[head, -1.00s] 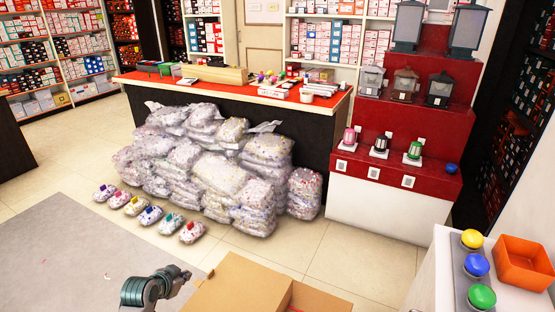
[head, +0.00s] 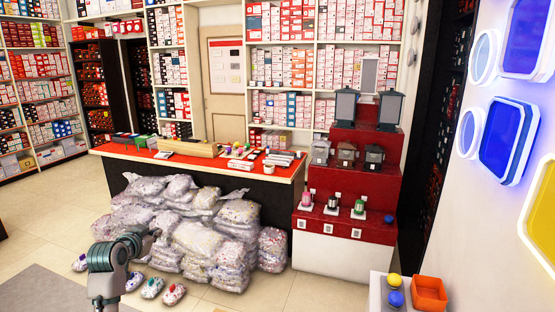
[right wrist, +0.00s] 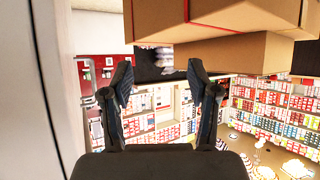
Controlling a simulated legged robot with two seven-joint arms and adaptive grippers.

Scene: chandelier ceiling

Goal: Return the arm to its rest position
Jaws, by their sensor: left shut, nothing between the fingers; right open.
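My left arm rises from the bottom left of the head view, a grey-green jointed arm. Its gripper (head: 148,238) is shut and empty, and it shows in front of the piled plastic bags (head: 205,230); I cannot tell how far it is from them. My right gripper (right wrist: 160,80) shows in the right wrist view with its two black fingers spread apart and nothing between them. My right arm is not visible in the head view.
Cardboard boxes (right wrist: 235,48) fill the top of the right wrist view, close to the right gripper's fingers. A red-topped counter (head: 285,172) stands behind the bags. A red stepped stand (head: 400,175) with lanterns is to its right. An orange bin (head: 429,293) sits lower right.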

